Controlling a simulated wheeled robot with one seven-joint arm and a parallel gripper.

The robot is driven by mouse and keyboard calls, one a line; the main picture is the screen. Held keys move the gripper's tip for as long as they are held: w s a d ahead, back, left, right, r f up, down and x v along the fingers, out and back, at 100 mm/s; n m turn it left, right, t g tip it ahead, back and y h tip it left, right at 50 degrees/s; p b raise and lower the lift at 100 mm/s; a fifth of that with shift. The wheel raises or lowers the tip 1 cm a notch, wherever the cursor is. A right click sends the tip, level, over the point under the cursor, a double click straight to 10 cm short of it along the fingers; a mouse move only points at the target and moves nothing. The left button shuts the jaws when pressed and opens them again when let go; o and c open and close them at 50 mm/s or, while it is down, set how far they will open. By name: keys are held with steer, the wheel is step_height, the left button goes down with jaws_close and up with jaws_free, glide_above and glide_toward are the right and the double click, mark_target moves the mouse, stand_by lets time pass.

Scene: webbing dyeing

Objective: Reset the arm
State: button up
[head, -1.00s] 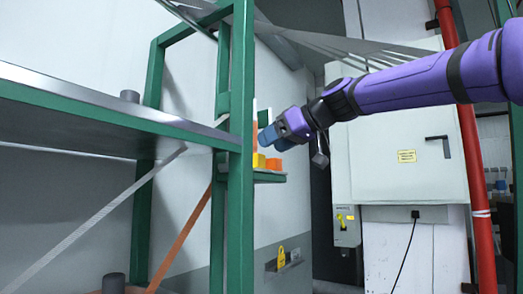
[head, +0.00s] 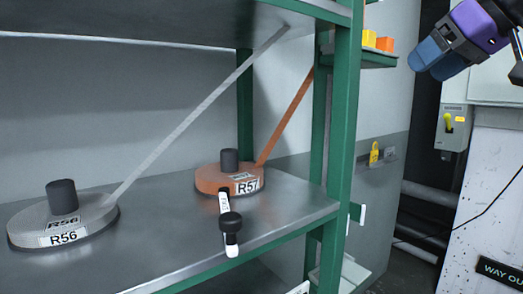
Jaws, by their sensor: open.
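My gripper (head: 428,66) is at the upper right of the head view, on my purple arm, with its blue fingers pointing down and to the left. It is open and nothing shows between the fingers. It hangs in free air to the right of the green shelf post and apart from it. Most of my arm is outside the picture.
A metal shelf (head: 150,250) bears a grey reel R56 (head: 35,221) and an orange reel R57 (head: 210,181); webbing runs up from each. A black-and-white tool (head: 231,226) lies before R57. Yellow and orange blocks sit on a side ledge (head: 382,58).

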steer(key=s+f+m+g+h, duration=0.1)
steer(key=s+f+h, duration=0.1)
steer(key=s+f, duration=0.3)
steer(key=s+d+f+m+g+h, duration=0.1)
steer(key=s+f, duration=0.3)
steer(key=f, duration=0.7)
steer(key=s+f+m+g+h, duration=0.1)
steer(key=s+f+m+h, duration=0.1)
steer(key=s+f, duration=0.3)
step_height(320, 180, down, 3)
steer(key=shift+s+d+f+g+h, duration=0.1)
steer(key=shift+s+d+g+h, duration=0.05)
steer(key=shift+s+g+h, duration=0.2)
